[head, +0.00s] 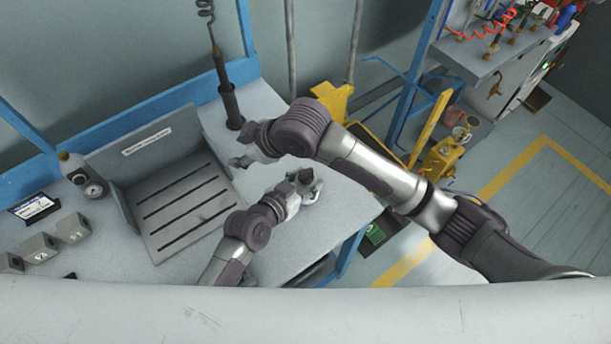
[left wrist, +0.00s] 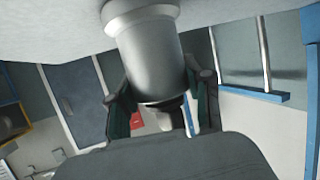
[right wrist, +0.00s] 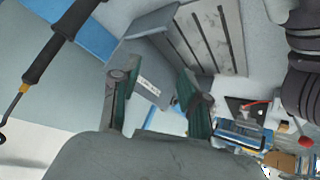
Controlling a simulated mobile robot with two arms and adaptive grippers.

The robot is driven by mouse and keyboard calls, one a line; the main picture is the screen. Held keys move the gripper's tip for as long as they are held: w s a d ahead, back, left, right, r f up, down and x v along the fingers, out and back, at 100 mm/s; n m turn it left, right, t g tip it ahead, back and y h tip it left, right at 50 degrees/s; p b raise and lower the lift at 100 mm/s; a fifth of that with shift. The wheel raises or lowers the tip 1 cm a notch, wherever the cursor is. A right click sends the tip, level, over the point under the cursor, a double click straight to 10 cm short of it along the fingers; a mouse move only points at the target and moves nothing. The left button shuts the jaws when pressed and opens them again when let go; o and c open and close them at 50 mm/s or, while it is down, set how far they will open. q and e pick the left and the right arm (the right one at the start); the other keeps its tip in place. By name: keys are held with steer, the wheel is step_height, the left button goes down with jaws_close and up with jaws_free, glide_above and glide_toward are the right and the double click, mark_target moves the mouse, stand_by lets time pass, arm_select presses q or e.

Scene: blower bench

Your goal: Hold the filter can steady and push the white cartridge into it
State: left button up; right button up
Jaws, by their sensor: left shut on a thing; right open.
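The filter can (left wrist: 150,55) is a silver cylinder that fills the top middle of the left wrist view. In the head view, the can (head: 305,177) shows as a small dark, round top on the bench. My left gripper (head: 306,190) is shut on it, with one finger on each side of its wall. My right gripper (head: 241,149) is open, to the left of and behind the can. In the right wrist view, the right gripper (right wrist: 158,88) has nothing between its fingers. I cannot clearly make out the white cartridge in any view.
A slotted grey fixture (head: 190,208) with a labelled back panel stands left of my grippers. A dark tool (head: 230,100) hangs on a coiled cord behind my right gripper. Bare bench (head: 345,205) lies right of the can.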

steer(key=d+n+g+h, duration=0.2)
steer(key=d+n+h, duration=0.1)
steer(key=h, duration=0.1)
steer(key=n+g+h, duration=0.1)
steer(key=n+h, duration=0.2)
steer(key=h, duration=0.2)
glide_toward(305, 171)
steer(key=shift+h, duration=0.3)
steer(key=f, duration=0.4)
steer(key=shift+w+d, duration=0.2)
steer(key=shift+w, duration=0.05)
steer(key=shift+w+d+f, duration=0.1)
steer(key=shift+d+f, duration=0.05)
steer(key=shift+f, duration=1.3)
steer(key=shift+w+d+f, duration=0.1)
steer(key=shift+d+f, duration=0.05)
steer(key=shift+f, duration=1.25)
jaws_close()
